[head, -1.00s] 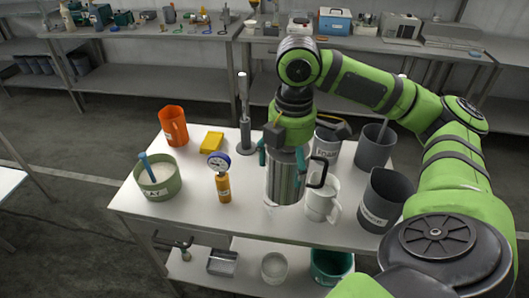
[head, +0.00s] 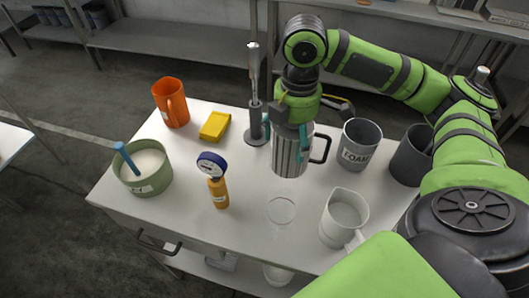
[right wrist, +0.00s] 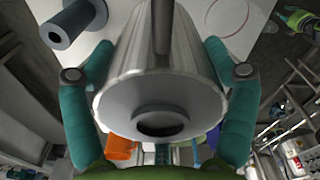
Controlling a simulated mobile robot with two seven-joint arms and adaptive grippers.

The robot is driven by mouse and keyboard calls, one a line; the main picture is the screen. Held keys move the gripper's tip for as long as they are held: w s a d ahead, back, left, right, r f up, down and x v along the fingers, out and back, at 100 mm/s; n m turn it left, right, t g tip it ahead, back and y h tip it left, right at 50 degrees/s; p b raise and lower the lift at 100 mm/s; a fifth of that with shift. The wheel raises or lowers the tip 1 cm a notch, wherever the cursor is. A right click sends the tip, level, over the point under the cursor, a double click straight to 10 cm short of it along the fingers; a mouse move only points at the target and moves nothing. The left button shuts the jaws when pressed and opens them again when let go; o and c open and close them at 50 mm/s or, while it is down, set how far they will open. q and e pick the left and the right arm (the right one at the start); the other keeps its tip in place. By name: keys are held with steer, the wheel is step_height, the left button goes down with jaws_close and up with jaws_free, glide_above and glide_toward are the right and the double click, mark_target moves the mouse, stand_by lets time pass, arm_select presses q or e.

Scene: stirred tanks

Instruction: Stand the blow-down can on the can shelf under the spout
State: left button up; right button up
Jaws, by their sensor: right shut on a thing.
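The blow-down can (head: 290,160) appears to be the ribbed steel can with a black side handle. My right gripper (head: 286,142) is shut on it, with teal fingers on both sides, and holds it upright over the back half of the white table. In the right wrist view the steel can (right wrist: 118,72) fills the middle between the fingers, with a dark round opening in its near end. I cannot make out the can shelf or a spout in the views. My left gripper is not in view.
On the table (head: 255,240) are a white jug (head: 343,220), a grey FOAM pot (head: 358,147), an orange jug (head: 171,103), a yellow box (head: 214,126), a gauge bottle (head: 217,190) and a green bowl (head: 146,170). A metal stand (head: 255,110) is close left of the can.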

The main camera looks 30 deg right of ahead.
mark_target(272, 142)
steer(key=w+a+f, duration=0.2)
steer(key=a, duration=0.1)
steer(key=shift+w+a+f+p, duration=0.1)
steer(key=shift+w+f+p, duration=0.1)
steer(key=shift+w+p, duration=0.1)
steer(key=f, duration=0.2)
steer(key=w+a+f, duration=0.1)
steer(key=f+p, duration=0.1)
steer(key=f, duration=0.1)
steer(key=shift+w+a+f, duration=0.15)
steer(key=shift+a+f, duration=0.15)
steer(key=shift+a, duration=0.1)
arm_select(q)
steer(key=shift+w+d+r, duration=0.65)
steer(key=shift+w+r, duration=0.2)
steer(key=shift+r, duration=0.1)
arm_select(e)
steer(key=shift+f, duration=0.1)
steer(key=o, duration=1.1)
steer(key=shift+f, duration=0.1)
